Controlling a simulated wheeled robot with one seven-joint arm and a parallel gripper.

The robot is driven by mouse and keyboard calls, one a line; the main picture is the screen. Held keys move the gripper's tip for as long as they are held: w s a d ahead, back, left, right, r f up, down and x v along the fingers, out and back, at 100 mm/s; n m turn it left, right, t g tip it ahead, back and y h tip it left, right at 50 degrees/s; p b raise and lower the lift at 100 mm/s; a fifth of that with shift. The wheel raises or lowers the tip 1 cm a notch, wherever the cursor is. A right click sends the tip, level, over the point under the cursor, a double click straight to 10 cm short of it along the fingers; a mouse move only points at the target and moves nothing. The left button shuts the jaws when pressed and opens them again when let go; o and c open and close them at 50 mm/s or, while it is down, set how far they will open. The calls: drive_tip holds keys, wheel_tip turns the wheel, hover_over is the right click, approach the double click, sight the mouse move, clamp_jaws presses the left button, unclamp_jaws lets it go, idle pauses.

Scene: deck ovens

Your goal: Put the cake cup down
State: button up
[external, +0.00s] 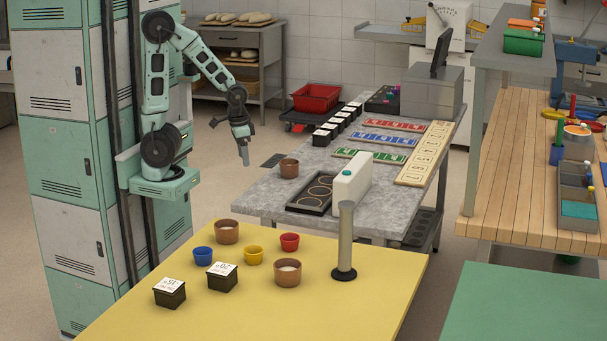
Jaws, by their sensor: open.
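A brown cup (289,168), which looks like the cake cup, stands upright on the grey counter (262,198) near its left edge. My gripper (244,158) points down to the left of this cup, apart from it. It is open and nothing shows between its fingers. Two more brown cups stand upright on the yellow table, one at the back (227,232) and one with pale contents at the right (288,273).
The yellow table also holds a blue cup (203,256), a yellow cup (253,255), a red cup (290,242), two dark labelled boxes and a grey post (345,240). A black tray (311,205) and white block (352,184) are on the counter, right of the cup.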

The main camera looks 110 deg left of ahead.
drive_tip(key=shift+o, duration=0.2)
drive_tip(key=s, duration=0.2)
drive_tip(key=s+a+g, duration=0.1)
drive_tip(key=shift+s+r, duration=0.1)
drive_tip(key=shift+s, duration=0.3)
drive_tip(key=shift+w, duration=0.15)
